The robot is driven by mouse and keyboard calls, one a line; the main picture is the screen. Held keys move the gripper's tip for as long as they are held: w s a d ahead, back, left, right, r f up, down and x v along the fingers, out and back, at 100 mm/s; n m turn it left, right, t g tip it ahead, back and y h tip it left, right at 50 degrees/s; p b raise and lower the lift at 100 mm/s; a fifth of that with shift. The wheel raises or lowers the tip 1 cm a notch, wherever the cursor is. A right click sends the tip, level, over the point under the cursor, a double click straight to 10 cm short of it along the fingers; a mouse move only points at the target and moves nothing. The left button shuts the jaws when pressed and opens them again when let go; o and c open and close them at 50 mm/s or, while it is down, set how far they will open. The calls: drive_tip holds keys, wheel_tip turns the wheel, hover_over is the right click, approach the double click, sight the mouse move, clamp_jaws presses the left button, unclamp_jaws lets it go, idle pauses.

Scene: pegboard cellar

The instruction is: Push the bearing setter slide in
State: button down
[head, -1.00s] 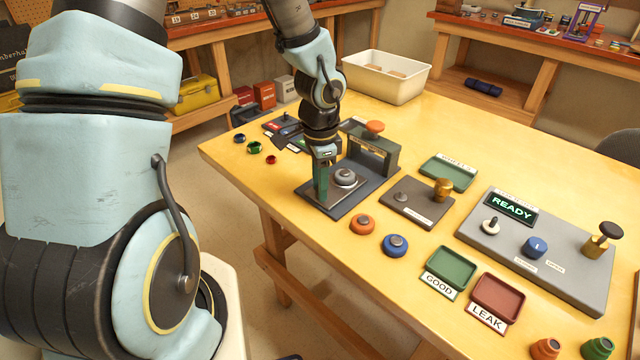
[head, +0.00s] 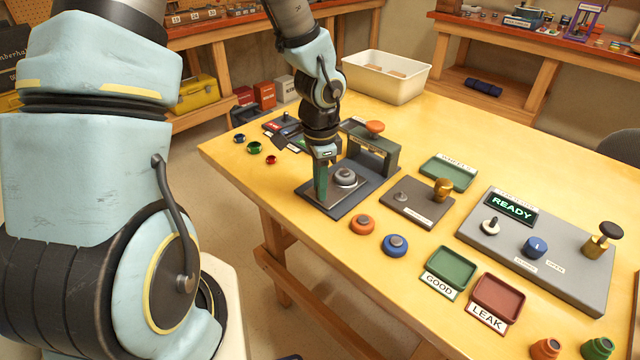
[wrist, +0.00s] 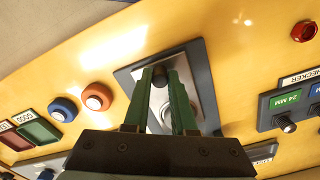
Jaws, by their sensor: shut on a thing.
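The bearing setter has a dark base (head: 362,203) with a grey arch (head: 385,150) over its far end and an orange knob on top. Its metal slide (head: 333,200) is out in front of the arch and carries a round grey piece (head: 345,176). My gripper (head: 321,196) stands over the slide's near end, pointing down. In the wrist view my green fingers are closed on the slide's dark knob (wrist: 159,81).
An orange ring piece (head: 362,225) and a blue one (head: 395,245) lie right of the setter. A grey plate with a brass knob (head: 442,188) stands further right. Small coloured rings (head: 254,147) and a dark checker block lie to the left.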

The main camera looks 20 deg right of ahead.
idle(0.4)
drive_tip(key=w+d, duration=0.1)
drive_tip(key=d, duration=0.2)
drive_tip(key=w+d, duration=0.2)
drive_tip(key=d, duration=0.1)
drive_tip(key=w+d+p, duration=0.1)
drive_tip(key=w+d, duration=0.1)
drive_tip(key=d, duration=0.1)
drive_tip(key=shift+w+d+r, duration=0.1)
drive_tip(key=shift+w+d, duration=0.1)
drive_tip(key=shift+d, duration=0.15)
drive_tip(key=c, duration=1)
unclamp_jaws()
drive_tip(key=shift+d, duration=0.1)
drive_tip(key=shift+o, duration=1.4)
wheel_tip(320, 180, up, 11)
drive_tip(key=b, duration=0.2)
